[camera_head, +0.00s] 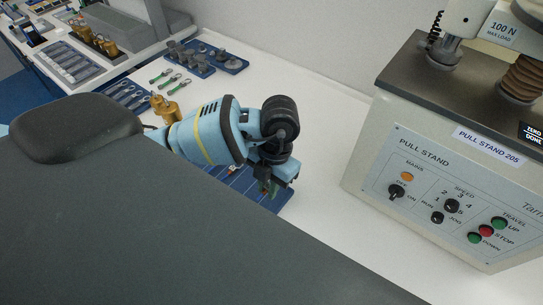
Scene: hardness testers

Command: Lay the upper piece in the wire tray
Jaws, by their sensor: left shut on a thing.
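My left gripper (272,187) is at the end of the light blue arm, pointing down over a blue tray (277,203) with ridges or slots. It is shut on a small piece, of which only a little greenish and reddish part shows between the jaws. I take this to be the upper piece; the gripper hides most of it. The piece looks to be above or at the tray; I cannot tell whether it touches. A small pale and red bit shows in the tray, left of the gripper. My right gripper is not in view.
The pull stand (440,170) with its knobs and buttons stands to the right. Behind lie green-ended pieces (170,78), a blue rack with grey parts (190,62), and a brass-coloured part (165,108). White bench top (320,120) is free between tray and stand.

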